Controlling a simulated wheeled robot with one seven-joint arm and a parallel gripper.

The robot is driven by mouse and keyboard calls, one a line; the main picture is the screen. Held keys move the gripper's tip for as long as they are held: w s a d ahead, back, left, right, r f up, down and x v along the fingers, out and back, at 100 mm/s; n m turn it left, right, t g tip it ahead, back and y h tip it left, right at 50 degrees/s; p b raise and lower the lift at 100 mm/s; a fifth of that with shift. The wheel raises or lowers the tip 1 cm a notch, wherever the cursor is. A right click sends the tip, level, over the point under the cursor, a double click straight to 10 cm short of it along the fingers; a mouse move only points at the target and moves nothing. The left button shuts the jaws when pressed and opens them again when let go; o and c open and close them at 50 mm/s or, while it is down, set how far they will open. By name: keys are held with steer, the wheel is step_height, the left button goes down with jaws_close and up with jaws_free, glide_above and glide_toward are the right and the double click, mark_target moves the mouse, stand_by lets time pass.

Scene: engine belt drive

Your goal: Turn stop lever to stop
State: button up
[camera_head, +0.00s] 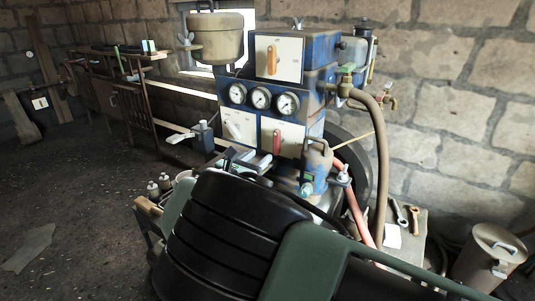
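A blue machine panel (318,75) stands at the centre, with white plates that carry levers. An orange lever (271,60) stands upright on the top plate. A red lever (277,139) stands roughly upright on the lower right plate. A pale lever (233,126) is tilted on the lower left plate. I cannot read which one is labelled stop. My gripper (249,160) seems to be the grey metal pieces just below the lower plates, beyond my dark arm. It looks apart from the levers. My arm hides much of it, and its opening is unclear.
Three round gauges (261,98) sit between the plates. A brown hose (381,160) hangs on the right, near a red pipe (357,205). A metal can (491,255) and wrenches (405,214) are at lower right. A workbench (115,90) stands at left; the floor before it is mostly clear.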

steer(key=b+v, duration=0.1)
steer(key=v, duration=0.8)
steer(key=s+d+f+m+g+y, duration=0.1)
steer(key=s+d+f+m+g, duration=0.15)
steer(key=d+m+g, duration=0.35)
steer(key=s+d+f+m+g+y, duration=0.1)
steer(key=s+d+f+m+g, duration=0.25)
steer(key=d, duration=0.55)
steer(key=s+d+r+m+g+y, duration=0.1)
steer(key=s+d+r+m+y, duration=0.1)
steer(key=s, duration=0.7)
steer(key=s+d+r+m+g+y, duration=0.2)
steer(key=s+m, duration=0.4)
steer(key=s, duration=0.3)
steer(key=s+d+r+m+g+y, duration=0.2)
steer(key=s+r+m+y, duration=0.2)
steer(key=s, duration=0.5)
steer(key=shift+r, duration=0.55)
